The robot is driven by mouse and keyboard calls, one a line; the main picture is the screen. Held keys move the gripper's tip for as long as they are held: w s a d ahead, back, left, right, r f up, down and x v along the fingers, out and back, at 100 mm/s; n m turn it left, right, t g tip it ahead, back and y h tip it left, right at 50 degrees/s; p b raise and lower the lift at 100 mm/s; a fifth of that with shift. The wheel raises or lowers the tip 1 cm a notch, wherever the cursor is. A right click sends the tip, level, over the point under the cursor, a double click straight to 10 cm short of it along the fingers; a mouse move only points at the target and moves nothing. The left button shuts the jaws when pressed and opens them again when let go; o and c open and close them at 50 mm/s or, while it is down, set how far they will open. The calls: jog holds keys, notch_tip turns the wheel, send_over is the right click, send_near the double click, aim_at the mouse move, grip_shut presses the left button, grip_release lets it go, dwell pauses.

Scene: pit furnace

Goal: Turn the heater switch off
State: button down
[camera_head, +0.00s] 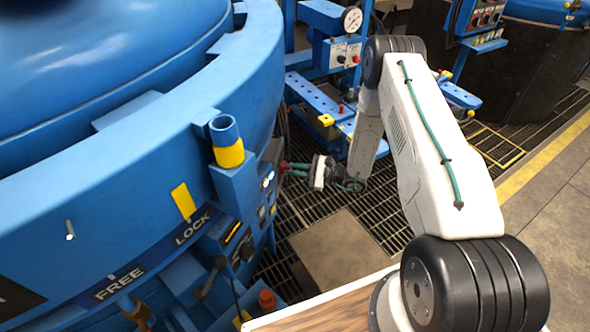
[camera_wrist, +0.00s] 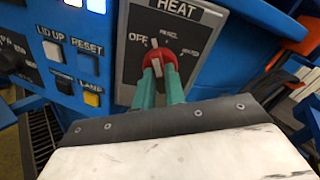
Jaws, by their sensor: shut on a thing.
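The heater switch (camera_wrist: 162,58) is a red rotary knob on a dark plate marked HEAT in the wrist view. Its white pointer mark tilts up and slightly left, near the OFF label; whether it sits exactly on OFF is hard to tell. My gripper (camera_wrist: 160,75) has two green fingers closed on the sides of the knob, covering its lower part. In the head view my gripper (camera_head: 289,169) reaches the panel side of the blue furnace, where the knob is mostly hidden.
The blue furnace (camera_head: 130,170) fills the left of the head view. Another control stand (camera_head: 345,52) is behind. Grating floor (camera_head: 315,203) is below.

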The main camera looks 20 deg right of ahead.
jog(key=shift+n, duration=2.1)
jog(key=c, duration=1.5)
grip_release()
jog(key=shift+o, duration=0.2)
jog(key=shift+d, duration=0.1)
jog(key=v, duration=0.7)
jog(key=shift+s+d, duration=0.2)
jog(key=shift+d, duration=0.1)
